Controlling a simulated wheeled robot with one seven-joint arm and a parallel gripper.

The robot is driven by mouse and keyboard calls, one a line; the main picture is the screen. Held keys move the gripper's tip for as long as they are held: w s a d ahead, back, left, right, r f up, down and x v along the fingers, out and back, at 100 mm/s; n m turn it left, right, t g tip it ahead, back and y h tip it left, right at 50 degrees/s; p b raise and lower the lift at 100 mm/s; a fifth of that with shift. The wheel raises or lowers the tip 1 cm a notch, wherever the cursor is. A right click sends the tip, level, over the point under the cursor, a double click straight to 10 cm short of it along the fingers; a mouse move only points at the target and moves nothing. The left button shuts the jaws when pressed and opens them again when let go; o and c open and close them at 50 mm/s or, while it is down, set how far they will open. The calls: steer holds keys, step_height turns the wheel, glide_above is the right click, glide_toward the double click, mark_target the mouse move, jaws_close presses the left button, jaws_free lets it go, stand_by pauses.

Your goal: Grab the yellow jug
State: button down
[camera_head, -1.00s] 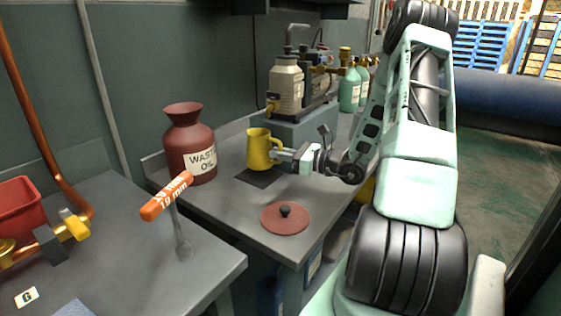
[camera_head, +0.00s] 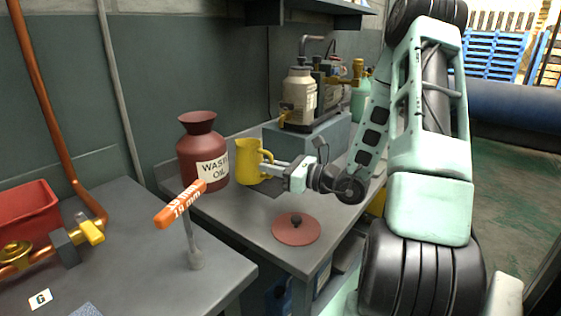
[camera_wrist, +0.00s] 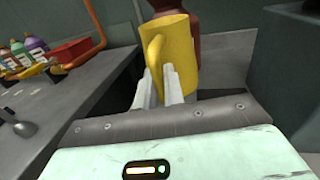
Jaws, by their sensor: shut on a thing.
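The yellow jug (camera_head: 249,163) is upright over the grey bench, just right of the waste oil container, with its handle on the right side. My gripper (camera_head: 268,168) reaches in from the right and is shut on the jug's handle. In the wrist view the jug (camera_wrist: 178,55) stands straight ahead, and the two pale fingers of my gripper (camera_wrist: 160,85) are on either side of its handle. I cannot tell if the jug's base touches the bench.
The brown waste oil container (camera_head: 203,152) stands close left of the jug. A red round lid (camera_head: 296,230) lies on the bench in front. A pump unit (camera_head: 300,97) stands behind on a grey block.

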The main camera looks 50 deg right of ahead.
steer(key=a+p, duration=1)
steer(key=p, duration=0.2)
steer(key=shift+s, duration=0.4)
steer(key=shift+a, duration=0.15)
stand_by(0.5)
